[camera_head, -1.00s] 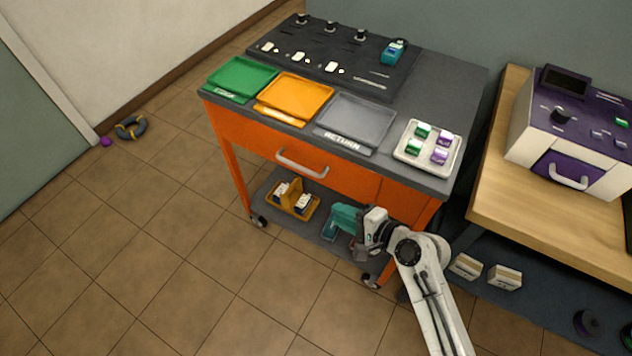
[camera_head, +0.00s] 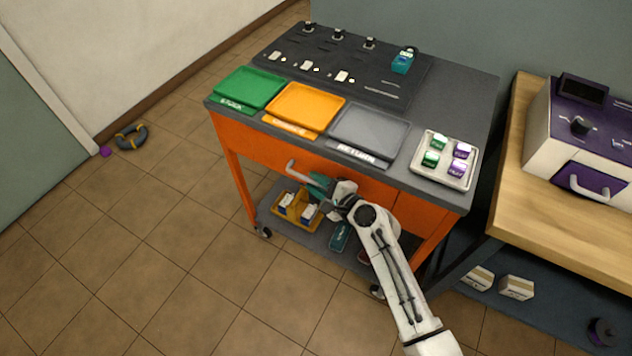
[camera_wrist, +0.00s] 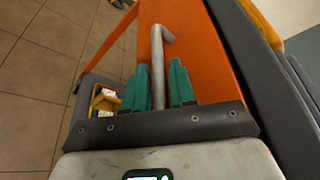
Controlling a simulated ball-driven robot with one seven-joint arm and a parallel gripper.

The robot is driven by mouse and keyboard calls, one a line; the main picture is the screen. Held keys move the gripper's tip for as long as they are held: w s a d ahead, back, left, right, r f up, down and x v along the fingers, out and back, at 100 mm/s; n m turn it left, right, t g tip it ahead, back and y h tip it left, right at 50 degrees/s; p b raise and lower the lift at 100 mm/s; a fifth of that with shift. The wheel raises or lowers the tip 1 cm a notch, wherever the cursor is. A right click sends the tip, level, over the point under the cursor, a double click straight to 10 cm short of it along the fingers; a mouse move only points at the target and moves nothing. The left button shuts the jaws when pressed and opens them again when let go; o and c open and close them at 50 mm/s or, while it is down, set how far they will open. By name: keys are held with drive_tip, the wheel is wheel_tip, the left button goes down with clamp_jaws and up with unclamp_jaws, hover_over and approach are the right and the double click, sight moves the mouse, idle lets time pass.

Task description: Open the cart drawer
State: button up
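The orange cart's drawer (camera_head: 262,149) is shut, its front flush with the cart body. Its pale bar handle (camera_head: 291,167) sticks out of the front; my gripper hides its right part in the head view. My gripper (camera_head: 316,184) is at the handle, in front of the drawer. In the wrist view, the handle (camera_wrist: 161,36) runs between the two teal fingers of my gripper (camera_wrist: 160,66). The fingers are apart, the left one close to the bar and a gap showing on the right. I cannot tell whether either finger touches it.
Green (camera_head: 250,87), orange (camera_head: 305,106) and grey (camera_head: 369,129) trays and a white tray (camera_head: 443,179) of small blocks stand on the cart top. A lower shelf holds a yellow caddy (camera_head: 290,214). A wooden bench (camera_head: 520,215) is at the right.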

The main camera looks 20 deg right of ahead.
drive_tip(key=shift+w+a, duration=0.1)
drive_tip(key=shift+w, duration=0.1)
clamp_jaws()
idle(0.4)
